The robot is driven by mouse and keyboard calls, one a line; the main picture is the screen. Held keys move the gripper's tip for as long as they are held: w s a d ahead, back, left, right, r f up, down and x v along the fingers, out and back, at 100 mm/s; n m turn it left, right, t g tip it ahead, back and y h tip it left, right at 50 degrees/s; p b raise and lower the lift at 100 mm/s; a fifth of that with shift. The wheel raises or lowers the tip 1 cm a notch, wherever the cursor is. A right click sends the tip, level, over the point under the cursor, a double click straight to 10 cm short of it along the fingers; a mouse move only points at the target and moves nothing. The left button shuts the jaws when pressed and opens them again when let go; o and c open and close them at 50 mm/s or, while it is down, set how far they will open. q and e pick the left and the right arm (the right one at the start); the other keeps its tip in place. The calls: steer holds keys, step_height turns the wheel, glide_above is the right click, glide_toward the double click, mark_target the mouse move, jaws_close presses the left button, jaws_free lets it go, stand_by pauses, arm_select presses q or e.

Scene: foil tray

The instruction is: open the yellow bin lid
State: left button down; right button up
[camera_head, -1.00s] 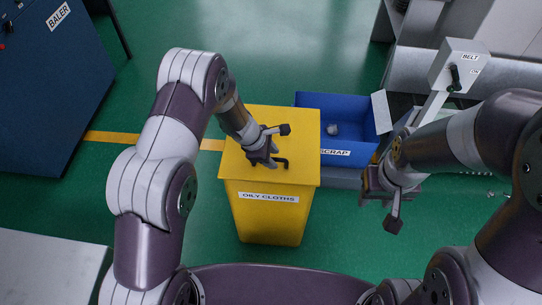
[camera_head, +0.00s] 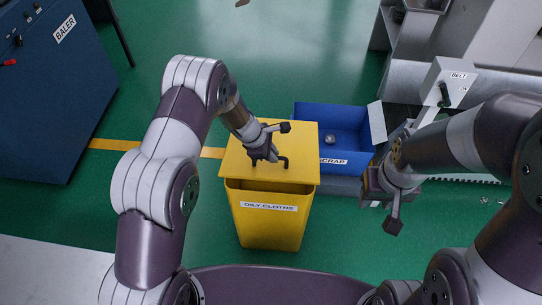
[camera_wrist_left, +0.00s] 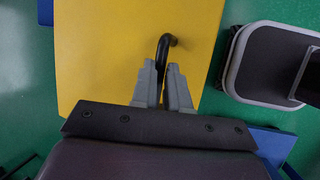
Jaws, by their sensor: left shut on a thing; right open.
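The yellow bin (camera_head: 268,215) labelled "OILY CLOTHS" stands on the green floor in the middle of the head view. Its yellow lid (camera_head: 236,166) is raised a little at the front, and a dark gap shows under its front edge. My left gripper (camera_head: 272,158) is over the lid, shut on the black handle (camera_head: 285,162). In the left wrist view the grey fingers (camera_wrist_left: 164,85) are on both sides of the handle (camera_wrist_left: 166,45), above the yellow lid (camera_wrist_left: 105,50). My right gripper (camera_head: 380,205) is open and empty, to the right of the bin.
A blue scrap box (camera_head: 345,130) with a grey lump (camera_head: 329,139) inside stands right behind the bin. A lever post marked "BELT" (camera_head: 448,85) is at the right. A blue baler (camera_head: 50,95) stands at the far left. The floor left of the bin is clear.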

arm_select(q)
steer(key=w+r+p, duration=0.7)
steer(key=r, duration=0.1)
steer(key=shift+r, duration=0.35)
steer(key=c, duration=1.2)
jaws_free()
steer(key=shift+f, duration=0.1)
steer(key=shift+c, duration=0.2)
steer(key=shift+o, duration=0.6)
steer(key=shift+w+f, duration=0.25)
steer(key=shift+w, duration=0.15)
steer(key=v, duration=1.3)
steer(key=shift+s+b, duration=0.35)
steer(key=shift+b, duration=0.1)
